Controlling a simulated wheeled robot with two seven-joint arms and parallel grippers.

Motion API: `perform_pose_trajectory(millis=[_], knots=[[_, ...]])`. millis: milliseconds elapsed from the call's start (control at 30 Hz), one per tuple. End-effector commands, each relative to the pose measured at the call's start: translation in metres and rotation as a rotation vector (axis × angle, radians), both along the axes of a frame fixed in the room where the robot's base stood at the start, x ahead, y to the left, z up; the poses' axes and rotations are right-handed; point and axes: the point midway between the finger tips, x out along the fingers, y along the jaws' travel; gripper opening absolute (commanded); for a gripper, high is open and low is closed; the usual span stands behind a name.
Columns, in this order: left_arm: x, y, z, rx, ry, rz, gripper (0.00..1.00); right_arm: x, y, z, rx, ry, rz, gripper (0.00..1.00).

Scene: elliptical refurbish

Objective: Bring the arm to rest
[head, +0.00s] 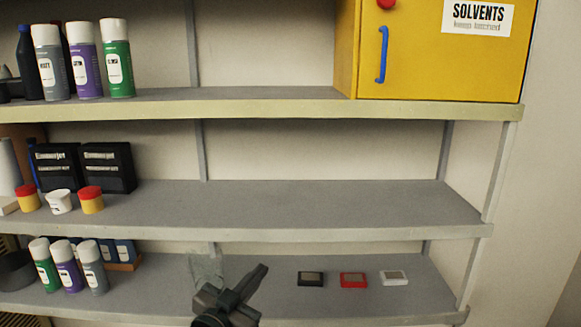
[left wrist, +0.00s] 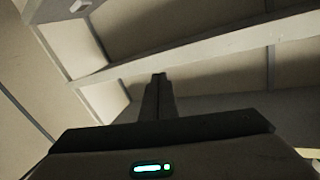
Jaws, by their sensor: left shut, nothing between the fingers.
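My left gripper (head: 244,285) is at the bottom middle of the head view, in front of the lowest shelf. Its fingers are together with nothing between them, and they point up and to the right. In the left wrist view the shut fingers (left wrist: 158,85) point toward the pale shelf edges. My right gripper is in neither view.
The middle shelf (head: 300,205) is bare at right. A yellow solvents cabinet (head: 430,60) sits above.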

Motion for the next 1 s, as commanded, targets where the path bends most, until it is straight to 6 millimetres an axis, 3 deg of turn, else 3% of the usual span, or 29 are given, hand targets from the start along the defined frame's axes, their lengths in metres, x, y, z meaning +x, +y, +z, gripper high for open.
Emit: perform_pose_trajectory(millis=[33,200,367,500,700,1000], knots=[[-0.016,0.007,-0.032,0.014,0.075,0.009,0.0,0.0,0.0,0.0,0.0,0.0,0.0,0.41],[-0.071,0.03,-0.121,0.052,0.316,0.048,0.0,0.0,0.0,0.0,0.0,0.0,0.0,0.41],[-0.138,0.055,-0.193,0.086,0.545,0.101,0.0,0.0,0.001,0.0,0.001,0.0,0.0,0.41],[-0.205,0.08,-0.245,0.117,0.741,0.161,0.0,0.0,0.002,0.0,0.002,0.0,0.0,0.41],[-0.289,0.11,-0.288,0.154,0.959,0.247,0.0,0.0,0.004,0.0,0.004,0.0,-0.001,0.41],[-0.366,0.136,-0.312,0.191,1.141,0.333,0.0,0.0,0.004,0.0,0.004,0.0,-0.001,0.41]])
